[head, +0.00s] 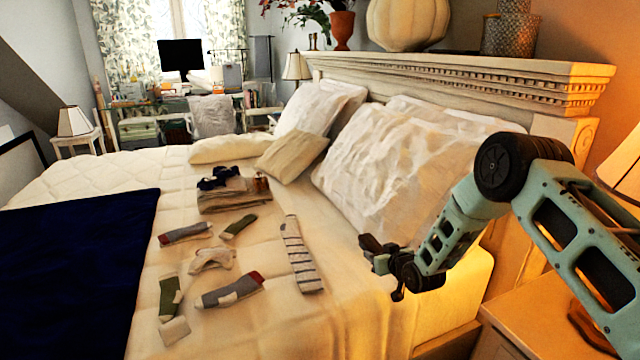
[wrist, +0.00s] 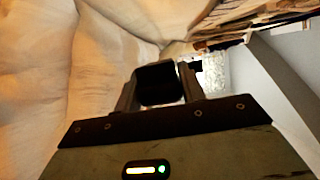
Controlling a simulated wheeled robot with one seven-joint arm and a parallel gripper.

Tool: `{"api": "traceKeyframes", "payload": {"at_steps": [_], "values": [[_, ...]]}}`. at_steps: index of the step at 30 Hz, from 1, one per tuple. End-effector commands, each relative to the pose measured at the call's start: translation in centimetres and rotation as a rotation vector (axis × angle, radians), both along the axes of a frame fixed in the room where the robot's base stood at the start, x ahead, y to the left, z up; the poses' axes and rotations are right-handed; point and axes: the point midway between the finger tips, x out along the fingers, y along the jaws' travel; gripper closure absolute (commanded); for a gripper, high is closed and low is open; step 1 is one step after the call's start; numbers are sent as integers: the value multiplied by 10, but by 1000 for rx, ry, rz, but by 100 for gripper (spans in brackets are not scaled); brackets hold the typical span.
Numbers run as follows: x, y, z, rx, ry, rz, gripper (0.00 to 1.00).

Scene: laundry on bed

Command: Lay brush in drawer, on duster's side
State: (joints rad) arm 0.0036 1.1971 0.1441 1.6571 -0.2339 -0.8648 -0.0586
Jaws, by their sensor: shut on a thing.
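My gripper (head: 380,262) is over the near right part of the bed, beside the white pillows. It is shut on a dark thing that I take to be the brush (head: 370,243). In the wrist view the brush (wrist: 158,84) shows as a dark block between the two fingers, seen nearly end-on. Most of its shape is hidden by the gripper. I cannot make out an open drawer or a duster in either view.
Several socks, including a striped one (head: 299,254), lie on the bed (head: 335,325) left of my gripper. Folded clothes (head: 233,196) lie farther back. White pillows (head: 385,180) lean on the headboard (head: 450,80). A wooden nightstand (head: 535,312) stands at lower right, under my arm.

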Motion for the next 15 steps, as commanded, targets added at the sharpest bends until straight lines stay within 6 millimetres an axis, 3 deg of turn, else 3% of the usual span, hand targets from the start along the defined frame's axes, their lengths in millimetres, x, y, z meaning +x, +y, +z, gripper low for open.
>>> {"api": "traceKeyframes", "payload": {"at_steps": [9, 15], "values": [[-85, -44, -10, 26, 12, -114, 84], [-144, -75, -4, 21, 9, -202, 84]]}}
